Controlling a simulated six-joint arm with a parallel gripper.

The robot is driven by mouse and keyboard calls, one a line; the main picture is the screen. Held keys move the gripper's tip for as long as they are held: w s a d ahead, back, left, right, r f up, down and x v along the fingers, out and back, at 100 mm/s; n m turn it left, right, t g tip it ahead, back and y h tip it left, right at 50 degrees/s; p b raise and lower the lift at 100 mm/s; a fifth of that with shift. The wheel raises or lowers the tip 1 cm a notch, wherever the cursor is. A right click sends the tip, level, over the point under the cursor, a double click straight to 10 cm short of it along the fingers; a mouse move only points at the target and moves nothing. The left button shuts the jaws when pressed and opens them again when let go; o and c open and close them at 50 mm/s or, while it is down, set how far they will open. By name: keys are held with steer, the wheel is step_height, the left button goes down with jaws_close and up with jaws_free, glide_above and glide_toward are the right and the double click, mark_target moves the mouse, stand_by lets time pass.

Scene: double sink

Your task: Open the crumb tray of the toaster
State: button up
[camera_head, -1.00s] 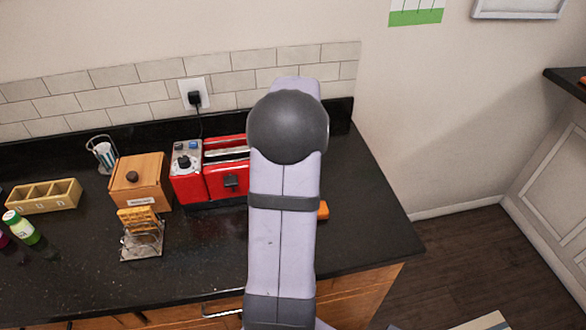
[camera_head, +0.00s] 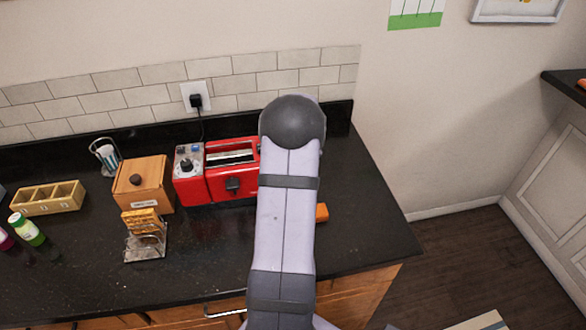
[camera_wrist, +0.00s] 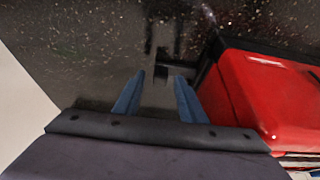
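The red toaster (camera_head: 232,184) stands on the black counter near the backsplash, partly hidden behind my arm in the head view. In the wrist view its red body (camera_wrist: 262,98) fills the right side. My gripper (camera_wrist: 160,82) is open beside the toaster's end, its two blue fingers apart and pointing at the counter. A small dark piece (camera_wrist: 162,68) shows between and just past the fingertips, close to the toaster's dark base. It may be the crumb tray's handle, but I cannot tell it surely from shadow. In the head view my gripper is hidden.
A wooden box (camera_head: 142,184), a toast rack (camera_head: 146,240) and a divided tray (camera_head: 48,198) stand to the left. An orange object (camera_head: 321,212) shows right of my arm. The counter (camera_head: 365,215) is clear toward its right edge.

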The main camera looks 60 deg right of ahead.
steer(key=shift+w+f, duration=0.1)
steer(key=shift+f, duration=0.25)
jaws_close()
steer(key=s+d+b, duration=0.5)
steer(key=s+d, duration=0.6)
steer(key=shift+d, duration=0.1)
jaws_free()
steer(key=shift+r, duration=0.15)
